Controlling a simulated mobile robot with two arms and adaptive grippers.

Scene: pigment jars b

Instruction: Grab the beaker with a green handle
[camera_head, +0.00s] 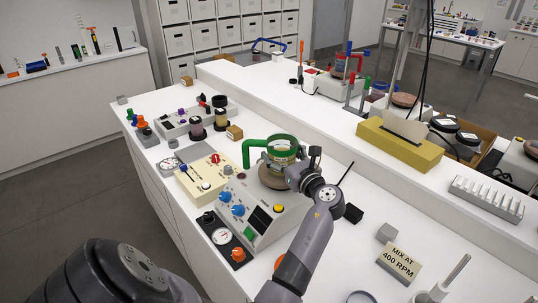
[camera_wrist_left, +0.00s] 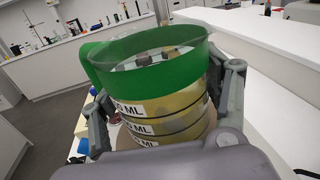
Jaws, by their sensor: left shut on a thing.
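The beaker (camera_head: 281,153) is clear with a green rim and a green handle (camera_head: 250,148) that points left. It is upright at the brown round plate (camera_head: 271,180) of a white device with blue knobs. I cannot tell whether its base touches the plate. My left gripper (camera_head: 300,167) is shut on the beaker from the right side. In the left wrist view the beaker (camera_wrist_left: 165,108) sits between the two fingers, with yellowish contents and "ML" labels. The green handle (camera_wrist_left: 98,65) shows at the left there. My right gripper is not in view.
Cream and dark control boxes (camera_head: 204,178) stand left of the device. A wooden block (camera_head: 234,132) and dark-capped jars (camera_head: 220,112) are behind it. A "MIX AT 400 RPM" sign (camera_head: 398,263) stands front right.

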